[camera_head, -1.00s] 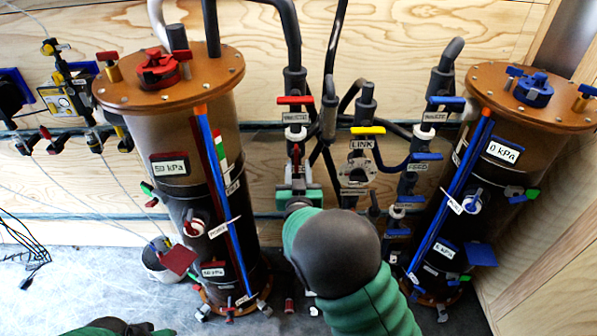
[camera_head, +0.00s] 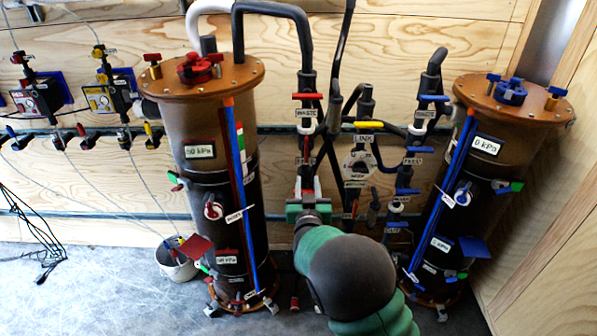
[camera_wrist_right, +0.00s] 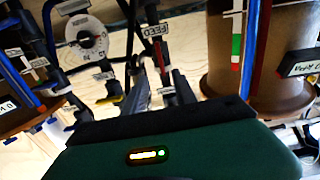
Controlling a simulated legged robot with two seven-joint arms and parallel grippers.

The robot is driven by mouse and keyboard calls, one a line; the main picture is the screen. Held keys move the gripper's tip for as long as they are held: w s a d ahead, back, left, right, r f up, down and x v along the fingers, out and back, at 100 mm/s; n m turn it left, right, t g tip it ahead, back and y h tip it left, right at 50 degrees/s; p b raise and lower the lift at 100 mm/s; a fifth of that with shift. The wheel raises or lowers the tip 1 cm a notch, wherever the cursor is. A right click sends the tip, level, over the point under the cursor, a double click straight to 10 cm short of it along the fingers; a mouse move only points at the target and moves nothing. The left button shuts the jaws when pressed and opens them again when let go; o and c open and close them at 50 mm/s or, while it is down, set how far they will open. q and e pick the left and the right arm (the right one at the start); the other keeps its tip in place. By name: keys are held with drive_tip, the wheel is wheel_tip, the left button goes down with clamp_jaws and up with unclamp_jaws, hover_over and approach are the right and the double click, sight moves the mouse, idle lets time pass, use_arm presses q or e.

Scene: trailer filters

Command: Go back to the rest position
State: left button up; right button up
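My right arm comes in from the lower right in the head view, with a dark rounded joint and green sleeves. Its gripper (camera_head: 308,205) points away from me at the pipework between the two columns. Its green body hides part of the pipes behind it, and its fingers are not clear. The right wrist view shows the green gripper housing with a small lit indicator along the bottom. Pipes and valves lie beyond it, and I cannot tell whether the fingers are open or touch anything. My left gripper is not in view.
A red-topped column (camera_head: 205,115) stands left and a blue-topped column (camera_head: 492,140) right. Red (camera_head: 306,97), yellow (camera_head: 369,125) and blue (camera_head: 433,98) valve handles sit between them. A white bucket (camera_head: 178,264) stands on the floor. Grey floor lies open at front left.

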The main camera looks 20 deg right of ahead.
drive_tip(key=s+f+n+g+y+p, duration=0.1)
drive_tip(key=s+g+p, duration=0.4)
drive_tip(key=s, duration=1.2)
drive_tip(key=s+a+f+n+g+y+p, duration=0.1)
drive_tip(key=s+g+p, duration=0.4)
drive_tip(key=s, duration=1.3)
drive_tip(key=f+g+y, duration=0.1)
drive_tip(key=g+y, duration=0.1)
drive_tip(key=g, duration=0.2)
drive_tip(key=shift+s+a+f+n+g+y, duration=0.25)
drive_tip(key=shift+n+g+y, duration=0.05)
drive_tip(key=shift+n+g, duration=0.1)
